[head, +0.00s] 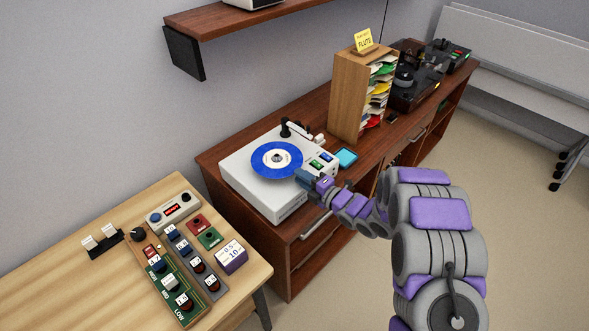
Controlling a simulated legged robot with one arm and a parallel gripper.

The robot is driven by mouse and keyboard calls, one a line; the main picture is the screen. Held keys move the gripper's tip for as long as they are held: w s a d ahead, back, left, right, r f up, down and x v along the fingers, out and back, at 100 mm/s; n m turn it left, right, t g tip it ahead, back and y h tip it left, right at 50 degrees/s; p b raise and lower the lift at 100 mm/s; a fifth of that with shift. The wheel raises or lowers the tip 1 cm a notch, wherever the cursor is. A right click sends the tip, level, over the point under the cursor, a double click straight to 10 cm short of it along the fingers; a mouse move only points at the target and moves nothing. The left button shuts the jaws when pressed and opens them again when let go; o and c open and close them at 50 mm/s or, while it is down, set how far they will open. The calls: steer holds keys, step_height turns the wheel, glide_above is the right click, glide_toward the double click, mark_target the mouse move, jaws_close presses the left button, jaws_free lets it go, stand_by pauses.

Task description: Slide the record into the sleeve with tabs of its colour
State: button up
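A blue record (262,167) with a pale centre label lies flat on the white turntable (240,186). My gripper (303,179) is at the right edge of the record, low over the turntable. My arm reaches in from the lower right. The fingers are too small to tell whether they are open or shut, or whether they touch the record. A wooden rack (347,92) stands behind, to the right, with several sleeves (377,92) showing green, yellow, white and red edges. I cannot make out a sleeve with blue tabs.
A yellow "FLUTE" card (364,40) stands on the rack. Dark equipment (412,80) stands right of the rack. A wooden table (90,285) at left holds knob panels (172,280). A shelf (230,20) hangs above.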

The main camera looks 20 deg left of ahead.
mark_target(287, 168)
steer(key=shift+b+x, duration=0.35)
steer(key=shift+x, duration=0.75)
steer(key=shift+w+r, duration=0.15)
steer(key=shift+w, duration=0.15)
steer(key=shift+a, duration=0.2)
steer(key=shift+a, duration=0.15)
steer(key=shift+c, duration=0.2)
steer(key=shift+a, duration=0.15)
steer(key=shift+c, duration=0.8)
steer(key=shift+d, duration=0.35)
jaws_close()
steer(key=shift+s+f+b, duration=0.1)
steer(key=shift+f+b, duration=0.1)
steer(key=shift+b, duration=0.15)
steer(key=shift+a+r, duration=0.1)
steer(key=shift+r, duration=0.1)
